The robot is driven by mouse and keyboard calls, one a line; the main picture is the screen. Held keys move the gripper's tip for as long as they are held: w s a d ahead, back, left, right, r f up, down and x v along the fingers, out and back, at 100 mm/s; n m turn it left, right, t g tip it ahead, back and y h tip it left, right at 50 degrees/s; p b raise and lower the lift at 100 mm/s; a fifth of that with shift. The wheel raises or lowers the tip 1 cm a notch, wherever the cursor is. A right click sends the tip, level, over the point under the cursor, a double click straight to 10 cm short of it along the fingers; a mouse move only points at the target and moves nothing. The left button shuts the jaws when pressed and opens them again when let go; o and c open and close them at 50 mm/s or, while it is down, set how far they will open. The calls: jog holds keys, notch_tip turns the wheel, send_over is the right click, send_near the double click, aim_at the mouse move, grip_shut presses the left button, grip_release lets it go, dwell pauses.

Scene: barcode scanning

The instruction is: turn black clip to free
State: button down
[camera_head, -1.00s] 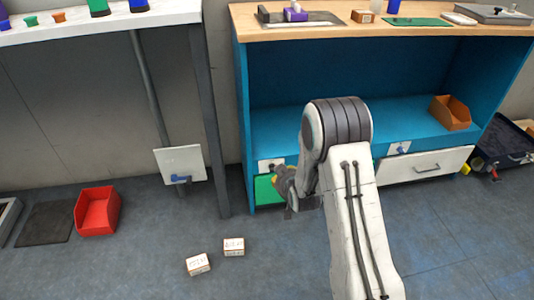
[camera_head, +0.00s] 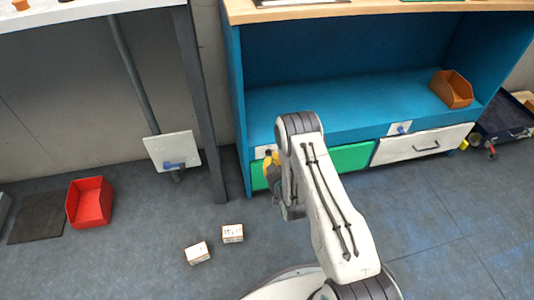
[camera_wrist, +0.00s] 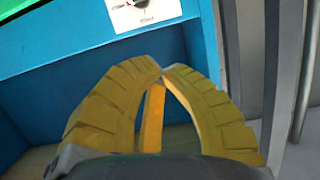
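My gripper (camera_wrist: 162,72) has yellow fingers whose tips meet in the wrist view. Nothing is clearly held between them. A white plate (camera_wrist: 148,16) on the blue cabinet frame lies beyond the fingertips, cut off by the top edge of the wrist view. A small dark part with a red mark shows on it; I cannot tell whether it is the black clip or how it is turned. In the head view my gripper (camera_head: 270,163) is beside the green drawer front (camera_head: 348,159), and the white plate (camera_head: 260,153) is partly covered.
White plates with blue clips sit on the cabinet (camera_head: 400,128) and by the left table leg (camera_head: 174,150). Small boxes (camera_head: 232,233) and a red bin (camera_head: 90,203) lie on the floor. An orange bin (camera_head: 452,89) stands on the shelf.

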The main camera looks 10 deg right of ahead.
aim_at(265, 148)
jog(key=b+x, duration=0.2)
jog(key=x, duration=0.1)
jog(key=f+b+x, duration=0.1)
jog(key=b+x, duration=0.2)
jog(key=f+b+x, duration=0.1)
jog(key=b+x, duration=0.2)
jog(key=shift+s+f, duration=0.1)
jog(key=shift+s, duration=0.05)
jog(key=shift+f+b, duration=0.65)
jog(key=shift+f, duration=0.2)
